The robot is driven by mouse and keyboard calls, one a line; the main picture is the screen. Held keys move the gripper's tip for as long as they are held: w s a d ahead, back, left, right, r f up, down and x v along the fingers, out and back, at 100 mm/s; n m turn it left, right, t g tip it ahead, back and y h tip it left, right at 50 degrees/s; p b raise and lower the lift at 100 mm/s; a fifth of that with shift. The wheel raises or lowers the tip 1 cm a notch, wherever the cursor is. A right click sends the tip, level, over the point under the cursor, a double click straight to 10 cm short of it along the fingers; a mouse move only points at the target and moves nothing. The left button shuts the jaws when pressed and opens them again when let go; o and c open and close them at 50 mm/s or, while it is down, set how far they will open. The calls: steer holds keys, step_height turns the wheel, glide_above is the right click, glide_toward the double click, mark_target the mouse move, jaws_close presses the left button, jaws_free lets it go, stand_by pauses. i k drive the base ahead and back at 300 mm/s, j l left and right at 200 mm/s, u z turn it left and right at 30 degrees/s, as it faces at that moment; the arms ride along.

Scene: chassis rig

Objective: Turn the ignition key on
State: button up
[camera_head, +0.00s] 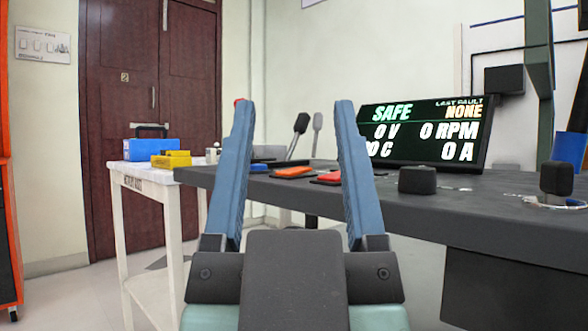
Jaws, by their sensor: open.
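My gripper (294,108) is open and empty, its two blue fingers pointing up and forward in front of the dark bench (440,205). No ignition key can be made out for certain. A small black block (557,178) stands at the bench's right side, with a pale ring-like shape at its foot. Another black block (417,180) stands on the bench just right of my right finger. Both are apart from my gripper. The display (428,133) behind reads SAFE, last fault NONE, 0 V, 0 RPM and 0 A. My fingers hide part of the bench.
Orange and red flat pieces (293,172) lie on the bench between my fingers, with two upright levers (299,125) behind. A white side table (140,180) at left holds a blue box (150,147) and a yellow item (171,160). Dark green posts (540,70) rise at right.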

mark_target(557, 178)
steer(key=i+j+z, duration=0.1)
steer(key=z, duration=0.6)
